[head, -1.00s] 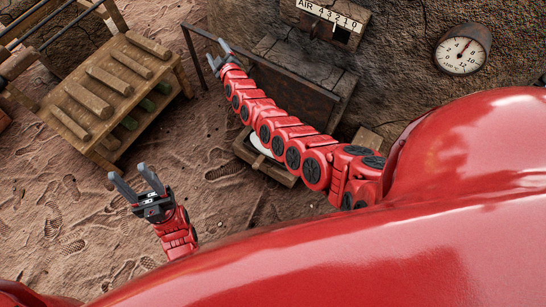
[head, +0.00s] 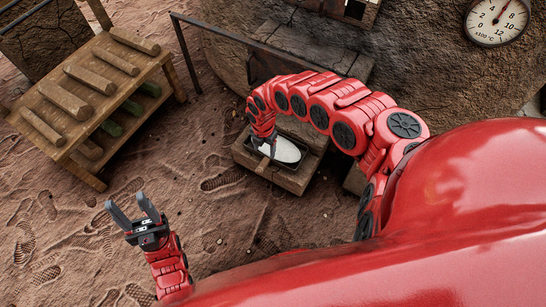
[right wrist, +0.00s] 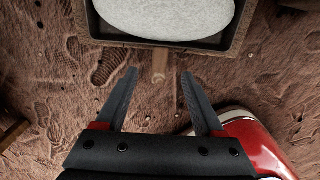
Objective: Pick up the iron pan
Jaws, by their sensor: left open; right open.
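The iron pan (right wrist: 240,38) is a dark rectangular tray holding a pale, rounded slab (right wrist: 170,15). Its short brown handle (right wrist: 160,62) points toward my right gripper in the right wrist view. In the head view the pan (head: 305,148) rests on a low wooden block. My right gripper (right wrist: 158,75) is open, with the handle's end between its fingertips and a gap on each side. In the head view my right gripper (head: 268,147) partly covers the pan's left side. My left gripper (head: 128,200) is open and empty over the sand at the lower left.
The wooden block (head: 265,172) stands on sandy ground in front of the kiln (head: 420,80). A metal rail (head: 240,32) runs above and behind it. A wooden rack (head: 85,85) with several logs stands at the left. A dial gauge (head: 497,22) is at the upper right.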

